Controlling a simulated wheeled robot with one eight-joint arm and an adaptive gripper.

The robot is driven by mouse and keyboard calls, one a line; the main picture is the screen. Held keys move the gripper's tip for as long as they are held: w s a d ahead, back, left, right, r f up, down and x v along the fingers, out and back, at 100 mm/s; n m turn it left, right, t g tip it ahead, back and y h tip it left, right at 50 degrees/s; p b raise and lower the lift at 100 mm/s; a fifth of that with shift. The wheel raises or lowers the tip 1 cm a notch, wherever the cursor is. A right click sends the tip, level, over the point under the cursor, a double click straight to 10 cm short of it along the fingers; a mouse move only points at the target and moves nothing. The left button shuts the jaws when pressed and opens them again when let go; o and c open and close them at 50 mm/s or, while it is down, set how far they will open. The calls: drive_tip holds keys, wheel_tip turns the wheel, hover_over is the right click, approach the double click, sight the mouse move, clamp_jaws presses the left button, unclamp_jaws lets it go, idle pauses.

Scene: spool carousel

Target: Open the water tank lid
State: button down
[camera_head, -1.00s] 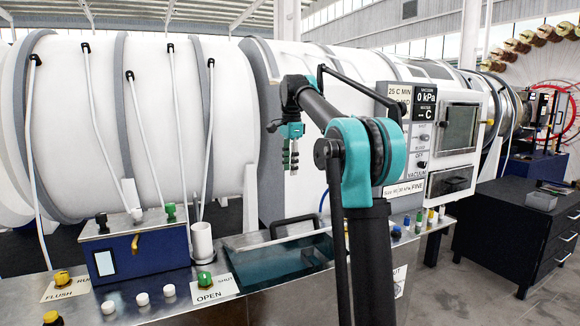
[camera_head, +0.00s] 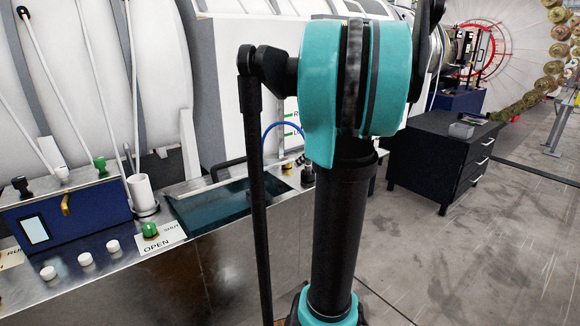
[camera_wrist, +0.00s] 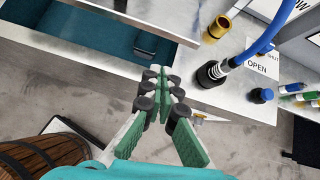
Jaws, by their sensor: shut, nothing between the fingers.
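The water tank (camera_head: 172,212) is set into the metal bench, left of my arm in the head view. My gripper (camera_wrist: 163,82) is shut and empty, in front of the bench edge in the picture, apart from the handle. It is not visible in the head view.
A blue hose (camera_wrist: 262,38) with a black fitting, a brass ring (camera_wrist: 218,27) and a blue knob (camera_wrist: 262,95) stand on the bench. A wooden barrel (camera_wrist: 40,155) is at lower left. A black drawer cabinet (camera_head: 440,165) stands right, with open floor before it.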

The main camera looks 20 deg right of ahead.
drive_tip(key=shift+m+t, duration=0.4)
drive_tip(key=shift+m, duration=0.4)
drive_tip(key=w+f, duration=0.1)
drive_tip(key=f, duration=0.1)
drive_tip(key=w+f, duration=0.2)
drive_tip(key=f, duration=0.1)
drive_tip(key=w+a+f, duration=0.1)
drive_tip(key=w+f, duration=0.1)
drive_tip(key=f, duration=0.1)
drive_tip(key=shift+w+a+r, duration=0.1)
drive_tip(key=shift+w+r, duration=0.1)
drive_tip(key=shift+r, duration=0.45)
drive_tip(key=shift+w+a+r, duration=0.1)
drive_tip(key=shift+w+r, duration=0.15)
drive_tip(key=shift+r, duration=0.35)
drive_tip(key=shift+w+a+r, duration=0.1)
drive_tip(key=shift+w+r, duration=0.1)
drive_tip(key=shift+r, duration=0.45)
drive_tip(key=shift+r, duration=0.1)
